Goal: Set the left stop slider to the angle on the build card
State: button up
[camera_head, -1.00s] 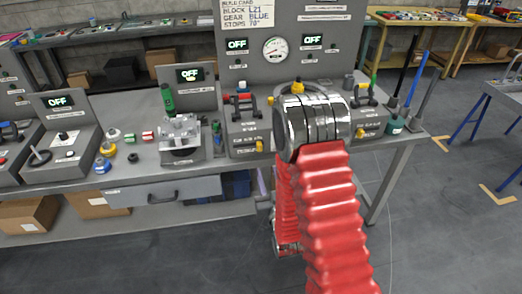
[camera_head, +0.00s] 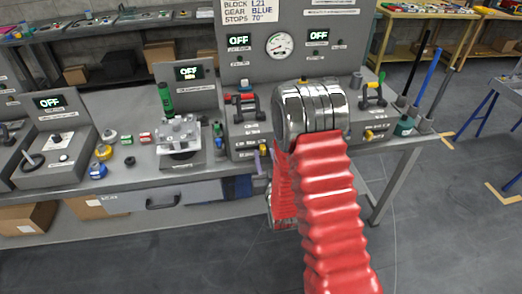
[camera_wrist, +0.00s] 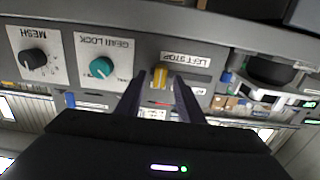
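The left stop slider (camera_wrist: 160,76) is a yellow knob beneath an upside-down "LEFT STOP" label in the wrist view. My gripper (camera_wrist: 159,84) is open, with one dark finger on each side of the yellow knob in the picture. I cannot tell whether either finger touches it. In the head view my red-sleeved arm hides the gripper. A yellow knob (camera_head: 262,149) shows on the front of the left station there. The build card (camera_head: 250,12) reads block L21, gear blue, stops 70°. The slider's angle scale is not readable.
In the wrist view, a teal gear lock knob (camera_wrist: 101,68) and a black mesh knob (camera_wrist: 34,60) sit left of the slider. In the head view, another yellow knob (camera_head: 369,135) is on the right station. A drawer (camera_head: 163,199) hangs under the bench.

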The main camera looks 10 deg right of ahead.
jog(key=shift+w+d, duration=0.15)
jog(key=shift+w, duration=0.7)
grip_shut()
